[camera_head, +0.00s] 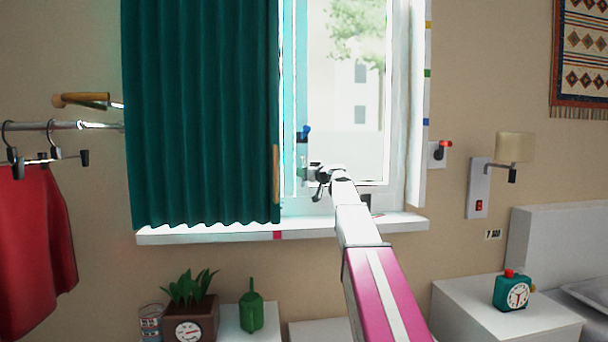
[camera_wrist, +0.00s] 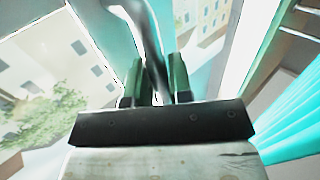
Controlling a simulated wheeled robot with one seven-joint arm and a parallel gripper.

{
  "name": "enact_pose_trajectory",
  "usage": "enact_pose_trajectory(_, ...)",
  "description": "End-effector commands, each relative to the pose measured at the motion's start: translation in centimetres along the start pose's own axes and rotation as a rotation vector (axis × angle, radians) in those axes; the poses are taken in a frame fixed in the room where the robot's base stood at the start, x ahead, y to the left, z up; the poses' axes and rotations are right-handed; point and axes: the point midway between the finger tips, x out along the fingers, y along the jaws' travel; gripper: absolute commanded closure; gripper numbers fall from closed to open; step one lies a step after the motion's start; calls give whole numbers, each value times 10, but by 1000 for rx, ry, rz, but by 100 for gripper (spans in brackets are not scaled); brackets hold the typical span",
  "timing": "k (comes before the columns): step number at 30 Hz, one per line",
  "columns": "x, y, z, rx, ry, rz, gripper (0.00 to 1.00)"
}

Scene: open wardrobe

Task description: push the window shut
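The window (camera_head: 345,95) has a white frame and a bright view of a tree and buildings. A pale teal-tinted upright strip, seemingly part of a sash (camera_head: 300,60), stands at its left, beside the curtain. A small blue-tipped fitting (camera_head: 304,132) shows on that strip. My gripper (camera_head: 314,178) is at the lower left of the window, in front of this strip. In the wrist view its two green-padded fingers (camera_wrist: 155,82) stand apart, with a grey curved bar (camera_wrist: 150,40) running down between or just beyond them. I cannot tell whether they touch it.
A dark green curtain (camera_head: 200,110) covers the left side. A white sill (camera_head: 225,233) runs below. A potted plant (camera_head: 190,308) and a green cactus-like object (camera_head: 251,310) stand below.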

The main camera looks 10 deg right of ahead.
Motion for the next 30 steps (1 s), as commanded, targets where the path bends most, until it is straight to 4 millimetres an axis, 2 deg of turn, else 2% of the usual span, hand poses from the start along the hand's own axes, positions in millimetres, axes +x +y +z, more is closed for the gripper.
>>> enact_pose_trajectory(1,0,0,0,0,1,1,64)
enact_pose_trajectory(2,0,0,0,0,0,0,59)
enact_pose_trajectory(10,-1,0,0,0,0,0,59)
enact_pose_trajectory(14,-10,0,1,0,0,0,59)
enact_pose_trajectory(24,-71,-2,1,-1,0,2,59)
enact_pose_trajectory(30,-98,-1,0,0,1,1,59)
